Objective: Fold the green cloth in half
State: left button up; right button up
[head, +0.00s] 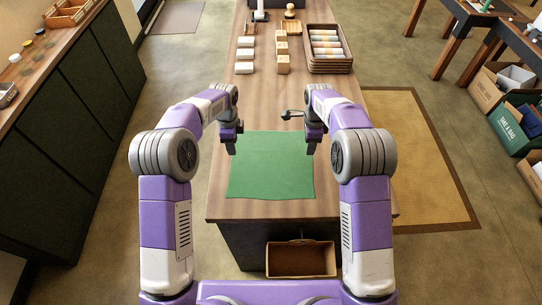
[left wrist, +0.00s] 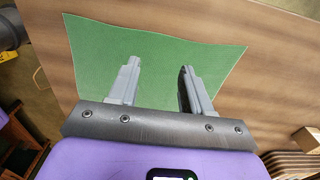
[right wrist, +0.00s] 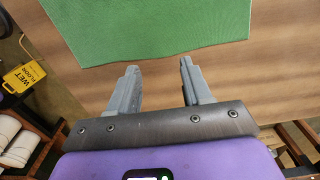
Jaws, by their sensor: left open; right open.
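The green cloth (head: 270,170) lies flat and spread out near the front end of the wooden table. It also shows in the left wrist view (left wrist: 150,50) and the right wrist view (right wrist: 150,25). My left gripper (head: 232,150) is over the cloth's left edge in the head view, and its open fingers (left wrist: 160,65) frame green cloth with nothing held. My right gripper (head: 311,149) is near the cloth's right edge. Its open fingers (right wrist: 160,65) are empty, over bare wood just beside the cloth.
An open brown box (head: 300,259) sits below the front edge. Bare table surrounds the cloth.

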aim_at(236, 161)
pick_arm(q)
jog(key=f, duration=0.7)
jog(key=shift+s+f, duration=0.2)
jog(key=shift+f, duration=0.05)
pick_arm(e)
jog(key=f, duration=0.7)
jog(key=shift+s+f, duration=0.25)
jog(key=shift+f, duration=0.05)
pick_arm(q)
jog(key=shift+f, duration=0.1)
jog(key=shift+f, duration=0.15)
pick_arm(e)
jog(key=shift+f, duration=0.2)
pick_arm(q)
jog(key=shift+c, duration=0.6)
pick_arm(e)
jog(key=shift+r, duration=0.1)
jog(key=shift+c, duration=0.6)
pick_arm(q)
grip_shut()
pick_arm(e)
grip_shut()
pick_arm(q)
jog(key=shift+r, duration=0.25)
pick_arm(e)
jog(key=shift+r, duration=0.1)
